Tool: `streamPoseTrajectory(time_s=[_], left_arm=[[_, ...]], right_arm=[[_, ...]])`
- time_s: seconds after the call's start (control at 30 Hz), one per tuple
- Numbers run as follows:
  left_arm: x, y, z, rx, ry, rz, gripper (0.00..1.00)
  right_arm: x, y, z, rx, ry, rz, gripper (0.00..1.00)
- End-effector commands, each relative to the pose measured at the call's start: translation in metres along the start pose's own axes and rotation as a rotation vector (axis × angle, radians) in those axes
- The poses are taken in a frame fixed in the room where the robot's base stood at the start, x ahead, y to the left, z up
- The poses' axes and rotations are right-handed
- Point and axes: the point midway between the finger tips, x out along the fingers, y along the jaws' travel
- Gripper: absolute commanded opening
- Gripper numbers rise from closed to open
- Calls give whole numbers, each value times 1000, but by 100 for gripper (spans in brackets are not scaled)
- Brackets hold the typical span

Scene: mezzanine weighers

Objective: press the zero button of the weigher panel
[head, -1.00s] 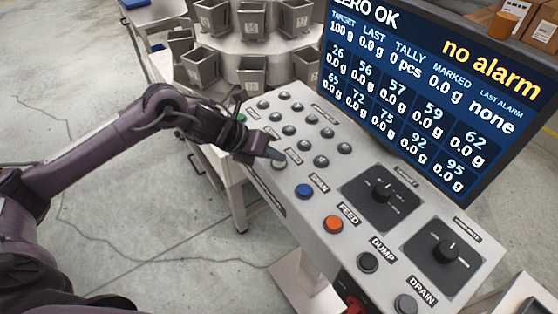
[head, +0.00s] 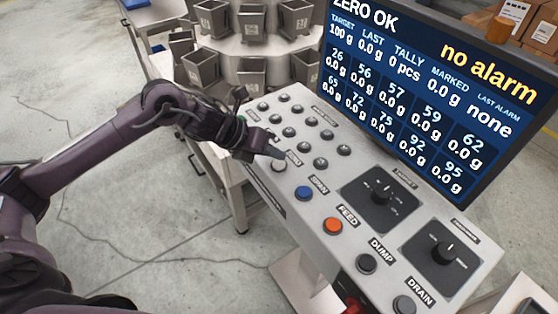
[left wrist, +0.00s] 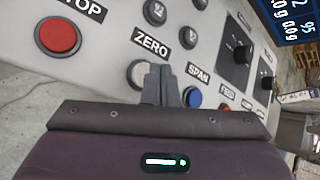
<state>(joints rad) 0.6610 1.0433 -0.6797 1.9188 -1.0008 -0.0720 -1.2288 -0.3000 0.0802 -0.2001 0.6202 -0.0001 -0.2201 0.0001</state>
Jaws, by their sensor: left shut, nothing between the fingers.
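The weigher panel (head: 318,188) is a light grey sloping console. Its zero button (head: 279,166) is pale grey and round, in the front row left of the blue SPAN button. In the left wrist view the zero button (left wrist: 138,73) sits below the ZERO label, partly hidden by the fingers. My left gripper (head: 278,154) is shut and empty, its tips just above and beside the zero button. The fingertips (left wrist: 161,72) overlap the button's right side in the wrist view; I cannot tell whether they touch it. My right gripper is not in view.
The screen (head: 432,95) reads "ZERO OK" and "no alarm". The blue SPAN button (head: 303,192) and orange FEED button (head: 333,226) are close by. A red stop button (left wrist: 58,36) lies left of zero. Several metal buckets stand behind. Open floor lies left.

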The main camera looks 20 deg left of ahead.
Motion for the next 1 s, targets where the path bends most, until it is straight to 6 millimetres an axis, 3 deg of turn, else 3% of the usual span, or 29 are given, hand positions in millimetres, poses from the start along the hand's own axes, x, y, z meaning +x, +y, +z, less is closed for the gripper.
streamPoseTrajectory(time_s=[0.27, 0.7, 1.0], left_arm=[[-4, -3, 3, 0, -2, 0, 0], [-34, -25, 25, 1, -2, 0, 0], [-35, -26, 26, 0, -1, -1, 0]], right_arm=[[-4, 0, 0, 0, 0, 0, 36], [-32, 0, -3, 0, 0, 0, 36], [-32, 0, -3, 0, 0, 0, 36]])
